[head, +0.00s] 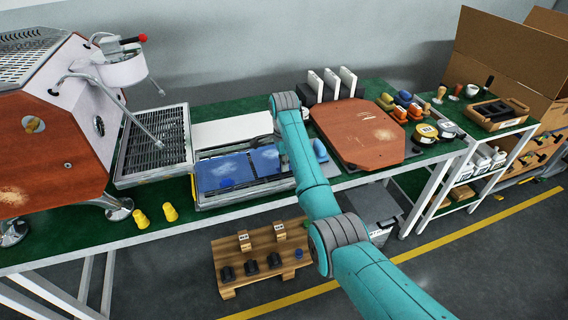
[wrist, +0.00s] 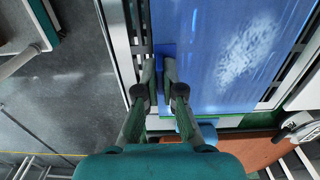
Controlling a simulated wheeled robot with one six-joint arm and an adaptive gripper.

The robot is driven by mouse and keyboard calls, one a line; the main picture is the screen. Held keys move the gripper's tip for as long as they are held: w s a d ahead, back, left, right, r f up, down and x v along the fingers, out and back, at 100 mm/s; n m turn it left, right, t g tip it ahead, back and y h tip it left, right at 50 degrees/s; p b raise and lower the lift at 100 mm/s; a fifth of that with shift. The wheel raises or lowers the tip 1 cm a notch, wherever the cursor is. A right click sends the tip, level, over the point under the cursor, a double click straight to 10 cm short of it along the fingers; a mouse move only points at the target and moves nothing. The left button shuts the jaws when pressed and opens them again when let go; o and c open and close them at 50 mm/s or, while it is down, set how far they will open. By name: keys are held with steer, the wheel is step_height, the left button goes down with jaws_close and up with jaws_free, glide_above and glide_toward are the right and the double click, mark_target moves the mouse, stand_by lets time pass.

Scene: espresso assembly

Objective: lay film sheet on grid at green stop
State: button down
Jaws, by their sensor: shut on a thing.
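A blue film sheet with a whitish frosted patch (wrist: 230,55) lies over the light-framed grid (wrist: 139,25) in the wrist view. In the head view, blue film (head: 222,174) covers much of the framed grid on the green bench; a second blue area (head: 265,158) sits to its right. My gripper (wrist: 167,65) is shut on a small blue tab at the sheet's left edge. In the head view, my arm hides much of the gripper and the sheet's right end. A thin green strip (wrist: 205,115) shows along the sheet's near edge; I cannot tell whether they touch.
A slatted metal drip tray (head: 158,145) and the espresso machine (head: 55,130) stand left of the grid. A reddish-brown board (head: 358,133) lies to the right. A white panel (head: 232,130) lies behind the grid.

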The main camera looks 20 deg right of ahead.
steer(key=shift+f, duration=0.4)
stand_by(0.8)
steer(key=c, duration=0.9)
jaws_free()
steer(key=shift+r, duration=0.1)
steer(key=shift+r, duration=3.45)
